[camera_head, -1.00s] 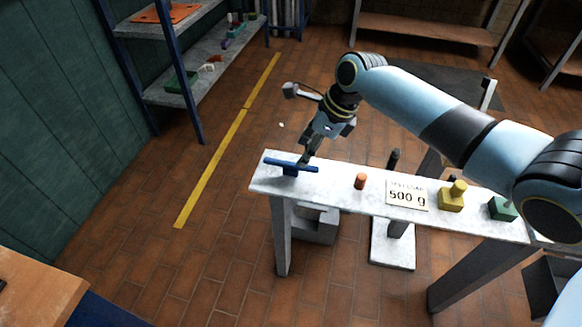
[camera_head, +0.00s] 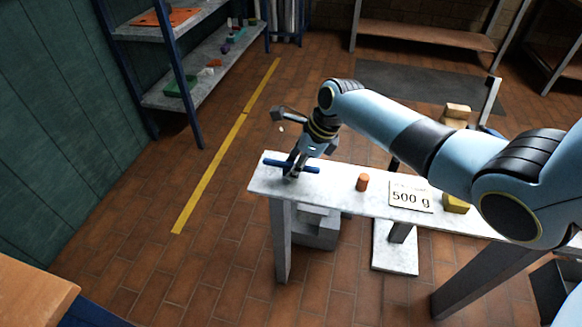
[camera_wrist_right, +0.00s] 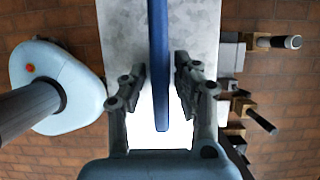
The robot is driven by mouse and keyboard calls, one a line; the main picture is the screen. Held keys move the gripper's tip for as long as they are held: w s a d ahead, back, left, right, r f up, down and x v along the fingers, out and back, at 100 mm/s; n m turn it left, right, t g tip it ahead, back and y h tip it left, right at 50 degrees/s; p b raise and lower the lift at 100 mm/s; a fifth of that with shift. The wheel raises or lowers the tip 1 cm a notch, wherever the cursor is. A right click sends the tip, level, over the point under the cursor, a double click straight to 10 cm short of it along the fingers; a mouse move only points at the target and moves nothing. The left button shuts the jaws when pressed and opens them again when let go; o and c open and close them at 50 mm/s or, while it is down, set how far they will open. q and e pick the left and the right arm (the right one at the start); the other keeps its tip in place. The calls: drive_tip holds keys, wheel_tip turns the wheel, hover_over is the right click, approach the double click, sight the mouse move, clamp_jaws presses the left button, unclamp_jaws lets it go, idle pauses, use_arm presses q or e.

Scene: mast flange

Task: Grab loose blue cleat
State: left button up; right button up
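The blue cleat (camera_head: 305,167) lies at the left end of a narrow light bench, its long bar running left to right in the head view. In the right wrist view the cleat (camera_wrist_right: 158,60) runs lengthwise between the two fingers. My right gripper (camera_head: 291,170) is at the cleat. In the right wrist view my right gripper (camera_wrist_right: 159,82) is open, one finger on each side of the bar, with a gap visible on both sides. My left gripper is not in view.
The bench (camera_head: 335,190) also carries an orange cylinder (camera_head: 362,182), a "500 g" card (camera_head: 410,196) and a yellow block (camera_head: 455,203). A shelf rack (camera_head: 200,85) stands at the back left. A wooden surface (camera_head: 30,290) is at the lower left.

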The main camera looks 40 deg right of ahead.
clamp_jaws()
drive_tip(key=shift+r, duration=0.15)
